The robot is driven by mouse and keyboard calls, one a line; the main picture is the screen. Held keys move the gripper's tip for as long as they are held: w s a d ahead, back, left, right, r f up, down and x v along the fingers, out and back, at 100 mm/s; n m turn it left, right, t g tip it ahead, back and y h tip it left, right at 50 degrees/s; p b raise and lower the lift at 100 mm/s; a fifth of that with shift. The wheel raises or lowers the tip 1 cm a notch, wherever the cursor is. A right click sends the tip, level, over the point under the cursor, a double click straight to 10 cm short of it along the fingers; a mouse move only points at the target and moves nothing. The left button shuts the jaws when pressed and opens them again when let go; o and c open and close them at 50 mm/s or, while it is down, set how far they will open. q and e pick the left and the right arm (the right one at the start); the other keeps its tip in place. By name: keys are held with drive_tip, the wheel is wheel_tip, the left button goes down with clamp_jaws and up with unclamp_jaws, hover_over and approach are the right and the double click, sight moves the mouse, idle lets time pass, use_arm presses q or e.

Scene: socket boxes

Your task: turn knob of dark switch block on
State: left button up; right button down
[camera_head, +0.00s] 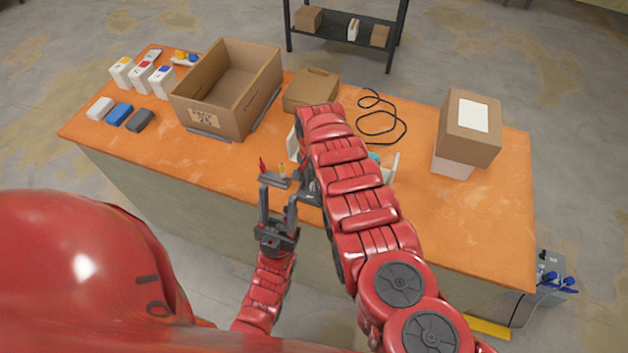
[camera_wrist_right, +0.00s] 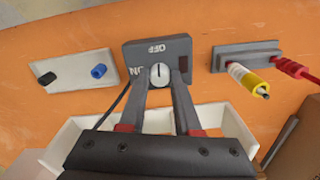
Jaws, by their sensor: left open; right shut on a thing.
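The dark switch block (camera_wrist_right: 183,50) lies on the orange table in the right wrist view, with OFF and ON lettering that reads upside down. Its round white knob (camera_wrist_right: 160,74) carries a dark line that runs about vertically, towards OFF. My right gripper (camera_wrist_right: 161,84) is shut on the knob, one finger on each side. In the head view my right arm hides the switch block and knob. My left gripper (camera_head: 279,205) is open and empty at the table's front edge, close to a dark socket block (camera_head: 275,180) with red and yellow plugs.
The wrist view shows a white socket plate (camera_wrist_right: 75,72) left of the switch block and a white tray (camera_wrist_right: 235,125) under my gripper. An open carton (camera_head: 215,118), a closed carton (camera_head: 312,92), a black cable (camera_head: 382,128) and a stacked box (camera_head: 470,130) stand around.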

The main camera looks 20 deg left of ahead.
drive_tip(key=shift+n, duration=1.4)
drive_tip(key=n, duration=0.2)
drive_tip(key=shift+w+f+n+b, duration=0.1)
drive_tip(key=shift+n+b, duration=0.3)
drive_tip(key=n+b, duration=0.4)
drive_tip(key=n, duration=0.2)
drive_tip(key=shift+b, duration=0.35)
drive_tip(key=n+b, duration=0.2)
drive_tip(key=n, duration=0.3)
drive_tip(key=shift+b, duration=0.35)
drive_tip(key=shift+n+b, duration=0.35)
drive_tip(key=shift+n, duration=0.35)
drive_tip(key=c, duration=0.6)
unclamp_jaws()
